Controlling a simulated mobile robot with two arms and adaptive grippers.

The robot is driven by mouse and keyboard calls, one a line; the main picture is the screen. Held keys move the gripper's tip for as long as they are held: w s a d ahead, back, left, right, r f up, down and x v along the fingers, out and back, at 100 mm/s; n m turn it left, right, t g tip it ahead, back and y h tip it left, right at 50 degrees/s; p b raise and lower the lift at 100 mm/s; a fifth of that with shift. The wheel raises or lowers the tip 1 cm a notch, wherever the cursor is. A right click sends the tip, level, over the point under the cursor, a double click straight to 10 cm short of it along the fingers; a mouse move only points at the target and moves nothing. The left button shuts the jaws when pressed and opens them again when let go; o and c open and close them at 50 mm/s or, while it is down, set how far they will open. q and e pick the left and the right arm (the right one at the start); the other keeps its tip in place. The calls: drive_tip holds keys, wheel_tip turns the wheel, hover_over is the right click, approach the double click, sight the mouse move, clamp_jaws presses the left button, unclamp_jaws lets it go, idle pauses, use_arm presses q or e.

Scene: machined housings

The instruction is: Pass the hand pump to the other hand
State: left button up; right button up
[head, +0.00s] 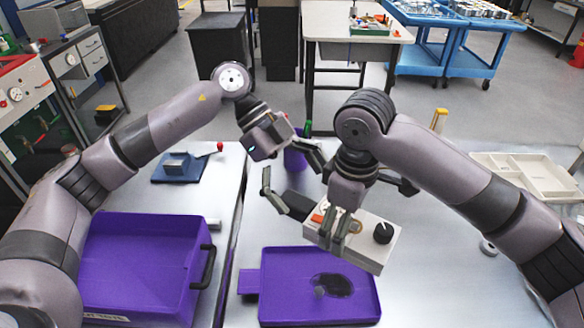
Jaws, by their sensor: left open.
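The hand pump seems to be the pale box (372,256) with a black knob and orange parts on top. It is tilted and appears to be above the table, overlapping the far right corner of the purple tray in the head view. My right gripper (337,228) comes down onto it from above, its fingers close together and apparently shut on its top; the exact contact is partly hidden. My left gripper (307,188) is open and empty, just beyond the box's left end. I cannot tell whether its lower finger touches the box.
A flat purple tray (280,309) with a dark oval recess lies below the box. A deep purple bin (135,255) stands left, near a blue plate (180,172) with a red-knobbed lever. A purple cup (295,158) is behind my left gripper. A cream divided tray (530,177) is at right.

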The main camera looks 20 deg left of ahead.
sight(321, 212)
use_arm(q)
drive_tip(key=x, duration=0.7)
drive_tip(key=shift+d+f, duration=0.1)
drive_tip(key=shift+d, duration=0.15)
drive_tip(key=shift+s, duration=0.1)
drive_tip(key=c, duration=1.5)
use_arm(e)
drive_tip(key=shift+a+r, duration=0.1)
drive_tip(key=shift+r, duration=0.05)
use_arm(q)
drive_tip(key=shift+d, duration=0.15)
drive_tip(key=shift+c, duration=0.5)
use_arm(e)
drive_tip(key=o, duration=1.6)
use_arm(q)
drive_tip(key=shift+s, duration=0.2)
use_arm(e)
drive_tip(key=shift+r, duration=0.15)
